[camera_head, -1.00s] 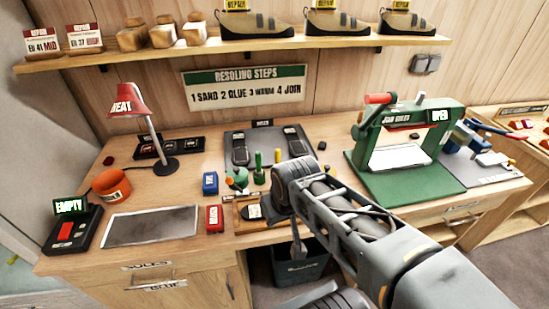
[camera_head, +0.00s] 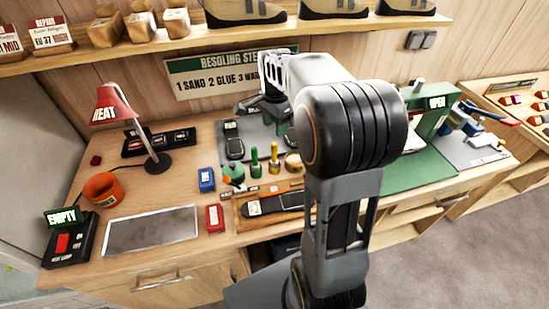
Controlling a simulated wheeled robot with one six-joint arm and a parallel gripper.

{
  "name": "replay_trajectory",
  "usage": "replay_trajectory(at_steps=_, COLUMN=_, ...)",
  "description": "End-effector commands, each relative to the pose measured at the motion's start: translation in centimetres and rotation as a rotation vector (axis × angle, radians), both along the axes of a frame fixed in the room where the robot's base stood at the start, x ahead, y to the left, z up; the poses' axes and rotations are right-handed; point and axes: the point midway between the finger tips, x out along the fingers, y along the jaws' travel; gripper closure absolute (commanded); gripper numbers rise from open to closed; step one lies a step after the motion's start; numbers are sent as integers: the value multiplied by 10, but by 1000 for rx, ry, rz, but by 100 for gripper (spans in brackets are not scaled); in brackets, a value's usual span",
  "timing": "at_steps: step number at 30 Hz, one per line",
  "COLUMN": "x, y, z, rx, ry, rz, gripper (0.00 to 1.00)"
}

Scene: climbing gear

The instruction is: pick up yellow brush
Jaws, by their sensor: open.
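The yellow brush (camera_head: 273,158) stands upright on the workbench, just right of a green brush (camera_head: 255,160). My gripper (camera_head: 263,108) is raised over the back of the bench, above and behind the yellow brush and apart from it. Its dark fingers are open and seem empty. My arm covers the bench to the right of the brushes.
A green pot (camera_head: 232,174) stands left of the brushes. A wooden tray (camera_head: 240,220) with a dark sole lies in front. A blue box (camera_head: 207,179), a red box (camera_head: 215,217) and a red lamp (camera_head: 113,108) stand left. A green press (camera_head: 425,172) stands right.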

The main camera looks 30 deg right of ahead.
Motion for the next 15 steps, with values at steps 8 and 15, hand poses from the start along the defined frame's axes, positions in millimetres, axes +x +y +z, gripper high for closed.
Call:
replay_trajectory(at_steps=8, x=0, y=1, z=-43, rx=0, ry=0, rz=4, gripper=46)
replay_trajectory(at_steps=15, x=0, y=1, z=-56, rx=0, ry=-1, rz=5, gripper=46)
